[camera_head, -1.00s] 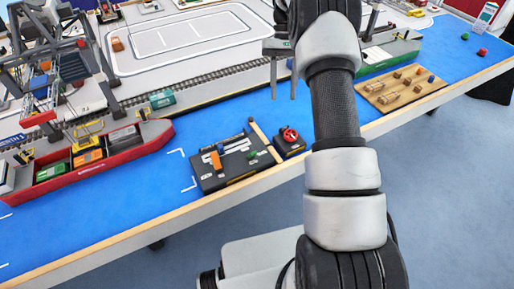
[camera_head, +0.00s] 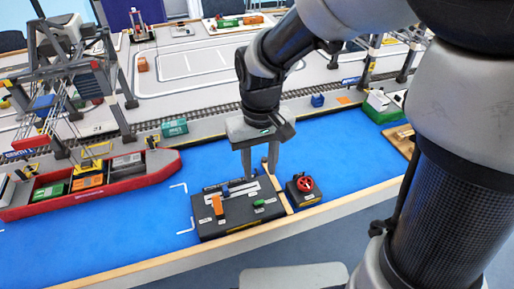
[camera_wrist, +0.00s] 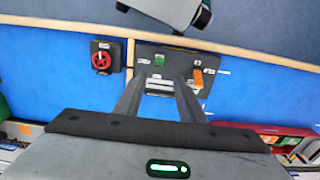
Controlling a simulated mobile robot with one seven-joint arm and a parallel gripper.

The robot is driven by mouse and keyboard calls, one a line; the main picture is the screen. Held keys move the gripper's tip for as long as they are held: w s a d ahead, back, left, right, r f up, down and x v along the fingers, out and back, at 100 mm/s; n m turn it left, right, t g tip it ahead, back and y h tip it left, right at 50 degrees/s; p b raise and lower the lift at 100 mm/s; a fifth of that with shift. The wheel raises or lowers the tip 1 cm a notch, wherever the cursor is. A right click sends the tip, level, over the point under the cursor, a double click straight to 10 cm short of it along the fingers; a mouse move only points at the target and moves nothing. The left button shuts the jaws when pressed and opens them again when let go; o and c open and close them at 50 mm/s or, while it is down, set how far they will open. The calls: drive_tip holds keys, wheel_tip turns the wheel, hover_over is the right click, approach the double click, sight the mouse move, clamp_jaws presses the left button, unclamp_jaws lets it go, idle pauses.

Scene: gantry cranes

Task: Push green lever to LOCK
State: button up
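The green lever (camera_head: 259,203) is a small handle on the right half of the black control panel (camera_head: 205,233), which lies on the blue surface. It also shows near the panel's top left in the wrist view (camera_wrist: 159,59). The white labels are too small to read, so I cannot tell which position it is in. My gripper (camera_head: 260,174) points down over the back part of the panel, behind the green lever. In the wrist view my gripper (camera_wrist: 159,80) has its two fingers apart with nothing between them. Whether the fingertips touch the panel is unclear.
An orange lever (camera_head: 217,206) stands on the panel's left half. A black box with a red knob (camera_head: 305,184) sits right of the panel, past a wooden strip. A red ship (camera_head: 120,181) lies to the left. Blue surface is clear between ship and panel.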

sight(259, 203)
wheel_tip(259, 203, down, 14)
drive_tip(key=b, duration=0.3)
drive_tip(key=shift+f, duration=0.1)
clamp_jaws()
